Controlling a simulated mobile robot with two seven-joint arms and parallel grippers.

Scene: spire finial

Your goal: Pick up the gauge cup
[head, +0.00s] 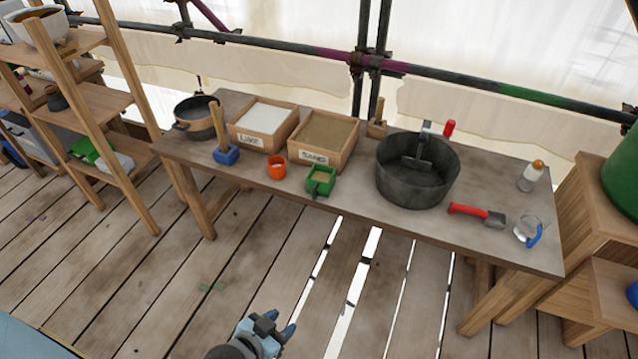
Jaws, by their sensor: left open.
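No label marks the gauge cup. A small orange cup (276,167) stands upright on the wooden table, in front of the lime box, and fits the name best. A clear jug with a blue handle (529,231) stands at the table's right end. My left gripper (281,329) is open and empty at the bottom of the head view, over the plank floor, well short of the table and touching nothing. My right gripper is not in view.
The table (400,225) also bears a lime box (262,140), a sand box (317,157), a blue-based tool (226,155), a dark bucket (413,185) and a red-handled trowel (470,212). Shelves (110,150) stand left. Open floor lies before the table, with gaps between planks.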

